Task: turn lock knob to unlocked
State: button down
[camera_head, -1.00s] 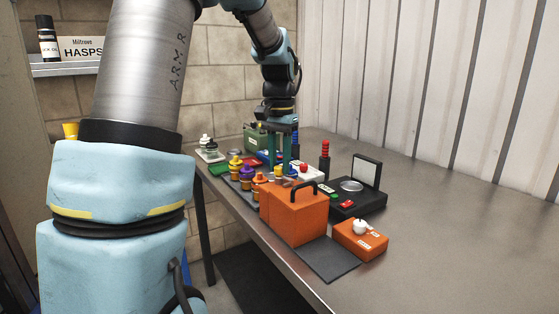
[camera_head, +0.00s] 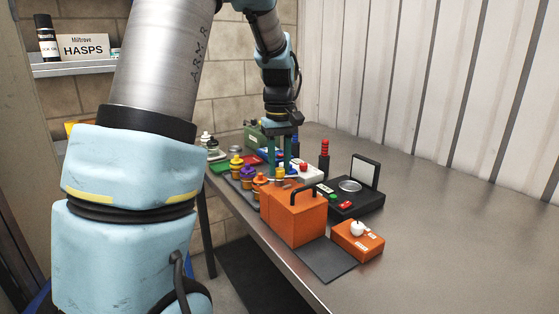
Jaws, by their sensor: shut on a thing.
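My gripper (camera_head: 282,168) points straight down over the far part of the bench, behind the orange case. Its teal fingers are shut on a small yellow thing (camera_head: 281,174) at their tips; the fingers and the case hide much of it. I cannot tell whether this is the lock knob, nor its turn position. A round white knob (camera_head: 357,228) sits on top of a low orange box (camera_head: 358,243) at the front right, well apart from my gripper. The box's small labels are too small to read.
The bench's right side is clear.

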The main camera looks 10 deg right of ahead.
aim_at(279, 169)
jog(key=n+p, duration=0.1)
jog(key=n, duration=0.3)
jog(key=shift+n+p, duration=0.3)
jog(key=shift+p, duration=0.1)
dwell(0.4)
jog(key=c, duration=0.6)
grip_release()
notch_tip(279, 169, up, 11)
jog(key=shift+f+b, duration=0.1)
jog(key=shift+b, duration=0.9)
